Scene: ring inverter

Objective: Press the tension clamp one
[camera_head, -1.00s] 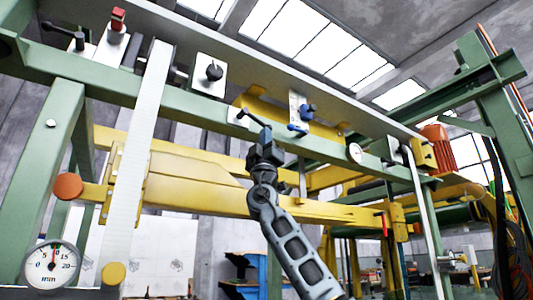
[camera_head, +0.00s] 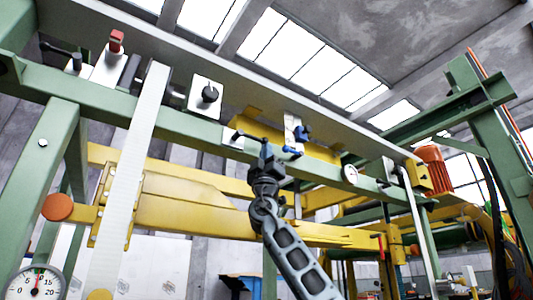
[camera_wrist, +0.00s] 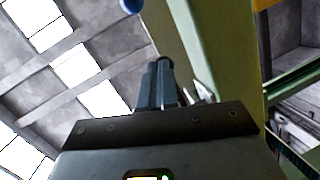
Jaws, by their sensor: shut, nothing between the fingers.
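A black lever clamp (camera_head: 247,136) on a small white plate (camera_head: 233,142) is on the green beam in the head view. A similar dark lever (camera_head: 384,183) is farther right on the beam. No label shows which is tension clamp one. My gripper (camera_head: 266,146) points up, just right of the nearer lever, and overlaps its right end in the picture. Whether they touch I cannot tell. In the wrist view my gripper (camera_wrist: 164,66) is shut and empty, with its fingers together beside the olive-yellow panel (camera_wrist: 220,50).
Blue clamp parts (camera_head: 302,133) are right of my gripper; a blue knob (camera_wrist: 131,5) shows in the wrist view. A black knob (camera_head: 209,94) and white strap (camera_head: 140,150) are left. Yellow beams (camera_head: 190,205) run behind my arm.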

